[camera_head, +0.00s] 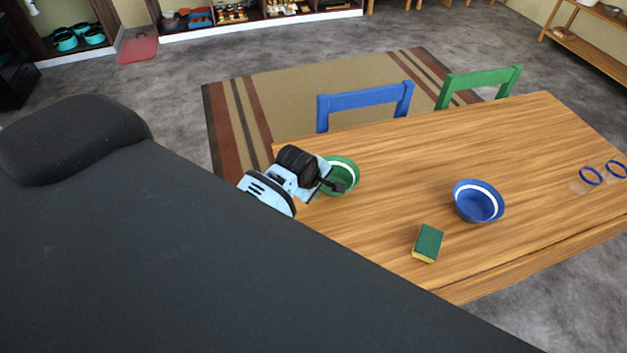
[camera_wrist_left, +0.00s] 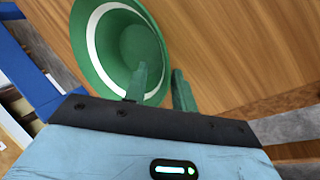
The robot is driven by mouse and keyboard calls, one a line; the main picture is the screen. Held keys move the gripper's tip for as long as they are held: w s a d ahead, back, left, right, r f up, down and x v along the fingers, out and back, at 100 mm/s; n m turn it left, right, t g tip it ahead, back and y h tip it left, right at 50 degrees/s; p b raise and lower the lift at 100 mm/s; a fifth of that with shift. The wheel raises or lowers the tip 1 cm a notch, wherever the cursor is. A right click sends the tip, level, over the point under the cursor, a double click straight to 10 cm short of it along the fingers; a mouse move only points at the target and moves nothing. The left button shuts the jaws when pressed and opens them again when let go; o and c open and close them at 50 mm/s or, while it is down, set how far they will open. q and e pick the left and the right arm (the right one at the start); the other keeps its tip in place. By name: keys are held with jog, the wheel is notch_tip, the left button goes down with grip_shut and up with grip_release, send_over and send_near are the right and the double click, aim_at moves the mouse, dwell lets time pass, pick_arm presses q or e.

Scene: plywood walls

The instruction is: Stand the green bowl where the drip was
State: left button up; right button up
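The green bowl (camera_head: 345,163) with a white band inside stands at the left end of the wooden table. My left gripper (camera_head: 337,186) is at its near side. In the left wrist view, the bowl (camera_wrist_left: 110,40) fills the upper left. The fingers of the gripper (camera_wrist_left: 160,88) stand a little apart there, one over the bowl's inside and the other beyond its rim, with the wall between them. A narrow gap shows between the wall and the outer finger. I see no drip on the table. My right gripper is out of view.
A blue bowl (camera_head: 478,202) and a green-and-yellow sponge (camera_head: 428,243) are on the table (camera_head: 400,170). A blue chair (camera_head: 365,97) and a green chair (camera_head: 480,82) line the far edge. The table's middle is clear.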

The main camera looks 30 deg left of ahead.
pick_arm(q)
jog(key=v, duration=1.1)
jog(key=shift+r, duration=0.15)
